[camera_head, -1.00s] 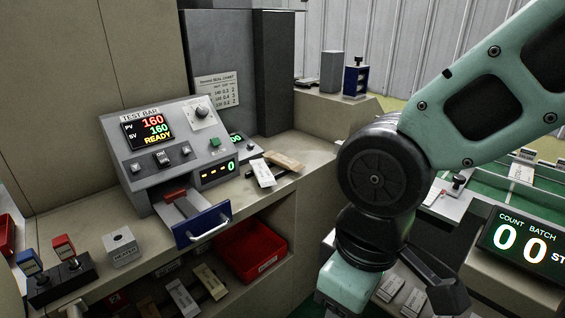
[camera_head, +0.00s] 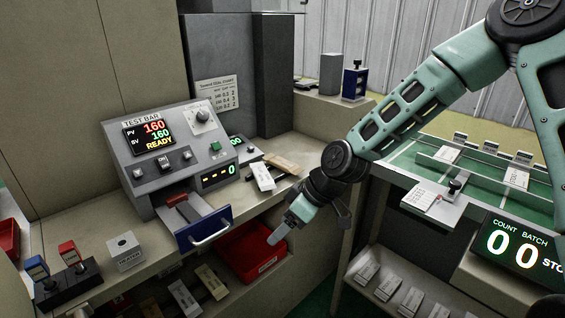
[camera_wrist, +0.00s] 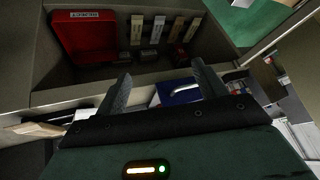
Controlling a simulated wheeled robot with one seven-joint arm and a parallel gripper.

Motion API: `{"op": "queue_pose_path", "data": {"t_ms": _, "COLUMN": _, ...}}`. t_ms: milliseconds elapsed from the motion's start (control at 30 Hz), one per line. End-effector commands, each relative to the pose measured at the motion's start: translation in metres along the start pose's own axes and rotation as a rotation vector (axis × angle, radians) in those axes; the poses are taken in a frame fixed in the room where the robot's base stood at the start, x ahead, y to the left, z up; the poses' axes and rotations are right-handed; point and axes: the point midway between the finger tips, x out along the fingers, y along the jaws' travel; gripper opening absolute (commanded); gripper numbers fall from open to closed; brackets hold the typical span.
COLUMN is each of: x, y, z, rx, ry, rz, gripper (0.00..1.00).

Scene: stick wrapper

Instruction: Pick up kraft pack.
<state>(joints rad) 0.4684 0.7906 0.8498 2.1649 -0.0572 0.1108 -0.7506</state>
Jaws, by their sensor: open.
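A tan kraft pack (camera_head: 283,163) lies on the counter right of the test machine, beside a white pack (camera_head: 262,177). In the wrist view a tan pack (camera_wrist: 35,129) shows at the left edge, partly cut off. More tan packs (camera_wrist: 175,29) stand beside white packs (camera_wrist: 147,30) on the lower shelf in the wrist view. I cannot tell which tan pack is the one named. My gripper (camera_head: 281,230) points down in front of the counter edge, near the red bin. Its two fingers (camera_wrist: 163,85) are spread in the wrist view, with nothing between them.
The test machine (camera_head: 165,150) has an open blue-fronted drawer (camera_head: 203,228) left of my gripper. A red bin (camera_head: 248,256) sits on the lower shelf. A green-topped table (camera_head: 480,180) and a count display (camera_head: 520,248) stand at the right.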

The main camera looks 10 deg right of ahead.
Motion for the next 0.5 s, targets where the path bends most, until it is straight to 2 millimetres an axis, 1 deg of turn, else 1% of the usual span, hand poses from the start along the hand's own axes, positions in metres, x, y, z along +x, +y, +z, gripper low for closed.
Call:
{"op": "queue_pose_path", "data": {"t_ms": 33, "x": -0.003, "y": 0.026, "z": -0.005, "rx": 0.019, "ry": 0.077, "rz": 0.013, "gripper": 0.71}}
{"op": "queue_pose_path", "data": {"t_ms": 67, "x": -0.004, "y": 0.041, "z": -0.008, "rx": 0.021, "ry": 0.121, "rz": 0.026, "gripper": 0.71}}
{"op": "queue_pose_path", "data": {"t_ms": 100, "x": -0.008, "y": 0.061, "z": -0.012, "rx": 0.023, "ry": 0.181, "rz": 0.049, "gripper": 0.71}}
{"op": "queue_pose_path", "data": {"t_ms": 167, "x": -0.017, "y": 0.093, "z": -0.015, "rx": 0.031, "ry": 0.271, "rz": 0.094, "gripper": 0.71}}
{"op": "queue_pose_path", "data": {"t_ms": 200, "x": -0.024, "y": 0.115, "z": -0.017, "rx": 0.039, "ry": 0.329, "rz": 0.130, "gripper": 0.71}}
{"op": "queue_pose_path", "data": {"t_ms": 267, "x": -0.038, "y": 0.147, "z": -0.016, "rx": 0.051, "ry": 0.408, "rz": 0.189, "gripper": 0.71}}
{"op": "queue_pose_path", "data": {"t_ms": 300, "x": -0.047, "y": 0.167, "z": -0.013, "rx": 0.061, "ry": 0.454, "rz": 0.230, "gripper": 0.71}}
{"op": "queue_pose_path", "data": {"t_ms": 400, "x": -0.070, "y": 0.209, "z": -0.005, "rx": 0.081, "ry": 0.544, "rz": 0.328, "gripper": 0.71}}
{"op": "queue_pose_path", "data": {"t_ms": 500, "x": -0.087, "y": 0.236, "z": 0.004, "rx": 0.098, "ry": 0.597, "rz": 0.399, "gripper": 0.71}}
